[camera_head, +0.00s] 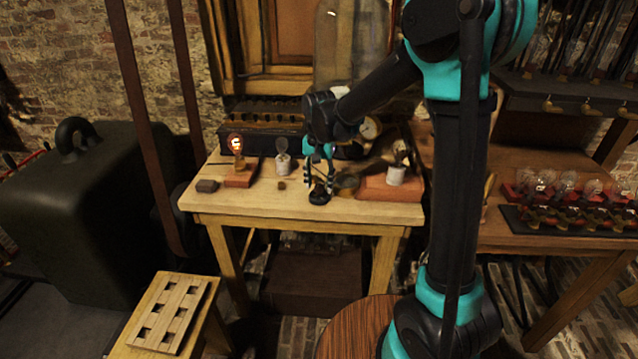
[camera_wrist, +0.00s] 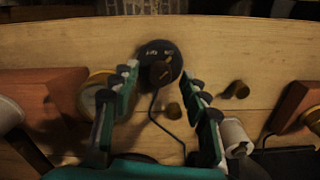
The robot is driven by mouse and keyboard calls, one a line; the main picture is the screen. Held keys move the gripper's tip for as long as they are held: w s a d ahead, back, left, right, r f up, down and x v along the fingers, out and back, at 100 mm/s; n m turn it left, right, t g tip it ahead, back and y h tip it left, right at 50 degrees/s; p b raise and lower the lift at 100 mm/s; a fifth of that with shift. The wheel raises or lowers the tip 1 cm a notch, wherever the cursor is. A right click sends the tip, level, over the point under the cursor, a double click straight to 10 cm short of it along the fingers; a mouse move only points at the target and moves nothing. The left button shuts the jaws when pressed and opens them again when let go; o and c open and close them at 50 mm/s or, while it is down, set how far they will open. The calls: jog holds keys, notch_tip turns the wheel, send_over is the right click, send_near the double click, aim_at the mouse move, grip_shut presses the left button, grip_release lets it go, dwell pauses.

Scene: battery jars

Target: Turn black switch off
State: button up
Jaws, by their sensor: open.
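The black switch (camera_head: 319,196) sits near the front edge of the wooden table. In the wrist view, the switch (camera_wrist: 174,50) has a round black base with small pale lettering and a raised dark knob in its middle. The lettering is too small to read surely. My gripper (camera_head: 318,181) points down over the switch in the head view. In the wrist view my gripper (camera_wrist: 163,80) is open, with one finger on each side of the knob. I cannot tell whether the fingers touch it. A dark wire runs from the switch between the fingers.
A lit bulb (camera_head: 237,146) on a red-brown block stands at the table's left. A small white holder (camera_head: 282,164) stands beside it. A red-brown block (camera_head: 388,190) with another bulb is on the right. Small knobs (camera_wrist: 237,89) lie nearby. The table's front strip (camera_head: 255,203) is clear.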

jog(key=shift+f, duration=0.15)
jog(key=shift+c, duration=0.3)
grip_shut()
